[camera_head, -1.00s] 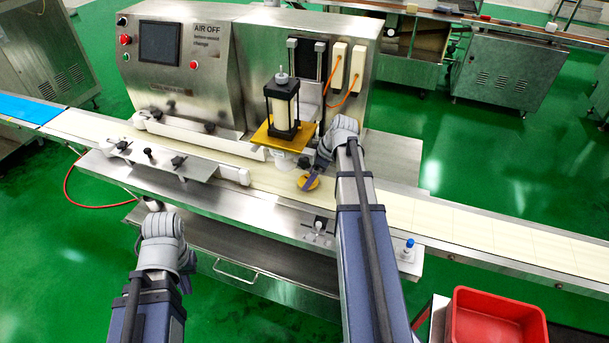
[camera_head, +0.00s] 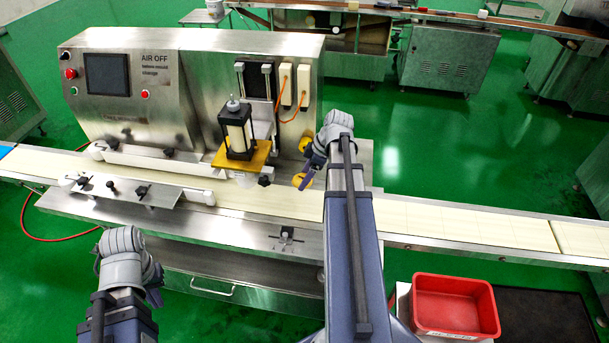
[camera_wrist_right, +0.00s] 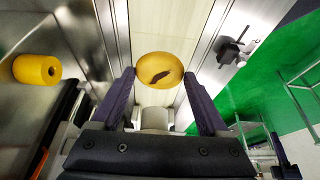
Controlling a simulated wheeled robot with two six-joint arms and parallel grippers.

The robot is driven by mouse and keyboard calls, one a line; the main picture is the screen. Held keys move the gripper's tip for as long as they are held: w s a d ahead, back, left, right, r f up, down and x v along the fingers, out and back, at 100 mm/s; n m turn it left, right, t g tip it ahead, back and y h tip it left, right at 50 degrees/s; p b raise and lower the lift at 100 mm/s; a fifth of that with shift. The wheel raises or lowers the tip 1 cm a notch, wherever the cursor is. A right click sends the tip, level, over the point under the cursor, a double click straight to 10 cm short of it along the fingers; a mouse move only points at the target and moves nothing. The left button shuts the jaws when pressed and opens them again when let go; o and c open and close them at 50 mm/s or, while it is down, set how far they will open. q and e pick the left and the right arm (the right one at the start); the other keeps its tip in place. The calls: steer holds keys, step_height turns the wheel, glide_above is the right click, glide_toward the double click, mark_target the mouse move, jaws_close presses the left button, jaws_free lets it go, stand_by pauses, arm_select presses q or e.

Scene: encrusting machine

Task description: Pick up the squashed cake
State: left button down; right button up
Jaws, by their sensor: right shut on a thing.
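The squashed cake, a flat yellow disc with a dark filling patch, is at the tips of my right gripper in the head view (camera_head: 300,181). It also shows in the right wrist view (camera_wrist_right: 158,70). My right gripper (camera_head: 311,170) is shut on it, with one purple finger at each side. In the wrist view the gripper (camera_wrist_right: 158,76) holds the cake over the pale conveyor belt (camera_head: 400,217). My left gripper (camera_head: 122,242) hangs in front of the machine, away from the belt. Its fingers are hidden, so I cannot tell whether it is open.
The steel encrusting machine (camera_head: 190,80) stands behind the belt. Its nozzle with a gold plate (camera_head: 242,157) is just left of my right gripper. A yellow roll (camera_head: 305,143) is behind it. A red bin (camera_head: 455,303) stands at lower right. The belt's right part is clear.

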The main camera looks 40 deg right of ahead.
steer(key=shift+r+p, duration=2)
steer(key=shift+r, duration=0.65)
steer(key=o, duration=0.8)
steer(key=c, duration=0.5)
